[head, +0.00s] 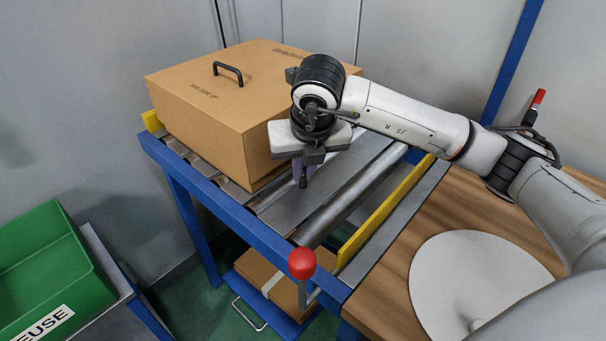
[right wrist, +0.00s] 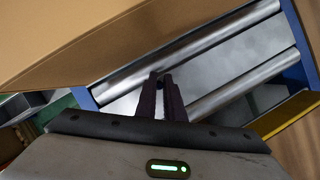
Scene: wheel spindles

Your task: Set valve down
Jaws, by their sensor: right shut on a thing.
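My right gripper (head: 304,178) points down over the roller conveyor, close beside the cardboard box. Its fingers are closed together, and it also shows in the right wrist view (right wrist: 160,82). A small dark piece shows between and just below the fingertips in the head view, taken as the valve (head: 303,184). It is mostly hidden by the fingers, and its shape is hard to tell. It appears to be above the conveyor's metal plate (head: 290,208); I cannot tell whether it touches. My left gripper is not in view.
A closed cardboard box (head: 215,115) with a black handle stands on the conveyor, left of the gripper. A red-knobbed lever (head: 302,263) rises at the conveyor's near end. A yellow rail (head: 385,212), white disc (head: 470,275) and green bin (head: 45,265) are around it.

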